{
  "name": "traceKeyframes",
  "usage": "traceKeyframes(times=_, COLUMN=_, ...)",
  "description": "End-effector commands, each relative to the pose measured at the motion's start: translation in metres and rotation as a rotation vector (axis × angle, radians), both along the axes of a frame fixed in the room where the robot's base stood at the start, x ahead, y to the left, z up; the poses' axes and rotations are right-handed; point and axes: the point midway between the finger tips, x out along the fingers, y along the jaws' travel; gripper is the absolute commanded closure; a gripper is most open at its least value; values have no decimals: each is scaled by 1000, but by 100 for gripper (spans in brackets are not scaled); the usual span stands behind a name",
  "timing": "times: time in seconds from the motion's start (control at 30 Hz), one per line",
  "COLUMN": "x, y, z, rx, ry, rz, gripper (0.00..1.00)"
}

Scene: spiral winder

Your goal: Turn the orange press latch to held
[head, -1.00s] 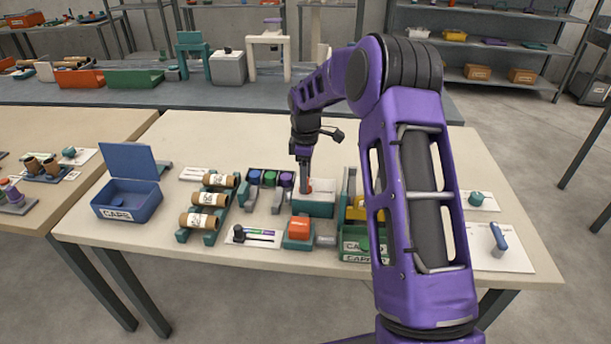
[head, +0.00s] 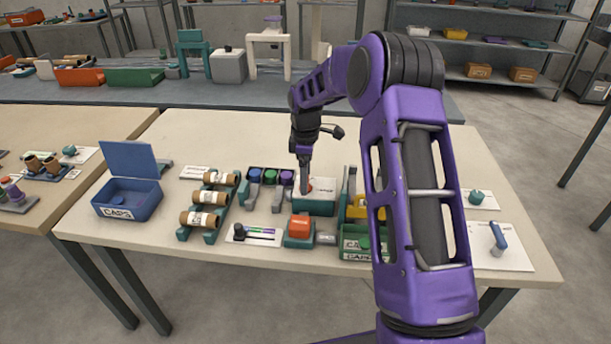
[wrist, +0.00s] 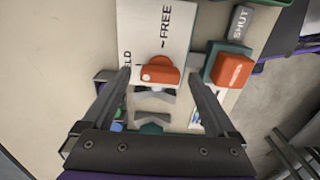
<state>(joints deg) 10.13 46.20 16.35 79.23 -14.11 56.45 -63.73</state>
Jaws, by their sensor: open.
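The orange press latch (wrist: 160,70) is a rounded knob with a pale dot near its left end, on a white plate (wrist: 150,25). The plate reads "FREE" above the knob, and a partly hidden word ending in "LD" is at its left. My gripper (wrist: 159,76) is open in the wrist view, with one finger on each side of the knob; I cannot tell whether either touches it. In the head view my gripper (head: 303,190) points down at the teal-sided latch block (head: 318,207), and mostly hides the knob.
A second orange knob (head: 300,226) on a teal base stands in front, beside a "SHUT" label; it also shows in the wrist view (wrist: 232,70). Cardboard rolls (head: 203,218) lie in a rack at left.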

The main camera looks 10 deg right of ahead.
Motion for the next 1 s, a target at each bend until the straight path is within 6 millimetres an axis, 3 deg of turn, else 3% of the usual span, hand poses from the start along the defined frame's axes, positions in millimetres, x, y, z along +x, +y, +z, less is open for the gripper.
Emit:
traceKeyframes(times=0.17, x=0, y=0, z=1, rx=0, ry=1, rz=-1, gripper=7)
traceKeyframes(times=0.33, x=0, y=0, z=20, rx=0, ry=-1, rz=-2, gripper=7)
traceKeyframes(times=0.8, x=1, y=0, z=131, rx=0, ry=-4, rz=-1, gripper=7)
traceKeyframes(times=1.0, x=0, y=0, z=163, rx=-1, ry=-2, rz=0, gripper=7)
